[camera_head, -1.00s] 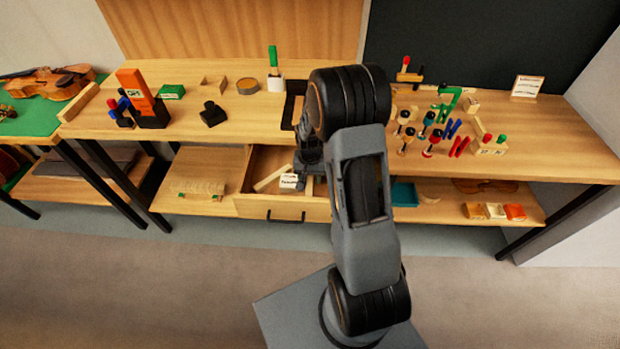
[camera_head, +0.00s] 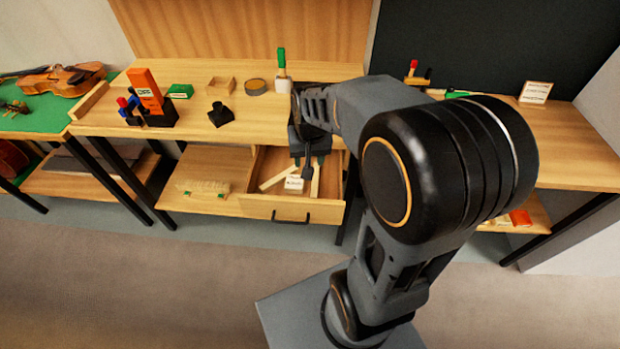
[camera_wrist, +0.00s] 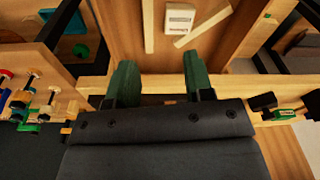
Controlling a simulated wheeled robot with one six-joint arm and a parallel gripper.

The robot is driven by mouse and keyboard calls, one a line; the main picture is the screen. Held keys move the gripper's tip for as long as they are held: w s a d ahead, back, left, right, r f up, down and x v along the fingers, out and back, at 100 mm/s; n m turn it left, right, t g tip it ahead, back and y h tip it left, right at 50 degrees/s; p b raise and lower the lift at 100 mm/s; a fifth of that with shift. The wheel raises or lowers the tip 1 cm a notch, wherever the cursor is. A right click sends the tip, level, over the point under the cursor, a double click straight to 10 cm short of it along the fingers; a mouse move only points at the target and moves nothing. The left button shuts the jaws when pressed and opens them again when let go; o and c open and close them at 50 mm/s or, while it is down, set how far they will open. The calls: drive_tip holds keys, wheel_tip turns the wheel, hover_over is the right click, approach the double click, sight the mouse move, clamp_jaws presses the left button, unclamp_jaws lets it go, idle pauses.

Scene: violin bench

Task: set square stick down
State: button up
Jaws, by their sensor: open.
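Two pale wooden sticks lie in the open drawer (camera_head: 284,207). The left one (camera_head: 275,178) lies at a slant and also shows in the wrist view (camera_wrist: 203,26). The other (camera_head: 315,181) lies straighter, to its right, and shows in the wrist view (camera_wrist: 149,26). I cannot tell from their shape which is the square stick. My gripper (camera_head: 307,166) is over the back of the drawer. In the wrist view its two green-tipped fingers (camera_wrist: 160,76) are spread, with nothing held between them; the sticks lie beyond the tips.
A white labelled box (camera_head: 294,183) sits between the sticks and shows in the wrist view (camera_wrist: 179,18). The bench top (camera_head: 245,125) overhangs the drawer's back. A black block (camera_head: 220,115) and orange box (camera_head: 145,88) stand on it. My arm hides much of the right side.

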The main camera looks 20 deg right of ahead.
drive_tip(key=s+a+r+n+t, duration=0.2)
drive_tip(key=s+a+r+n, duration=0.1)
drive_tip(key=s, duration=0.7)
drive_tip(key=shift+a+r, duration=0.3)
drive_tip(key=shift+a, duration=0.4)
drive_tip(key=shift+n, duration=0.3)
wheel_tip(320, 180, up, 4)
drive_tip(key=p, duration=0.3)
drive_tip(key=shift+r+p, duration=0.15)
drive_tip(key=shift+p, duration=0.15)
drive_tip(key=shift+c, duration=0.2)
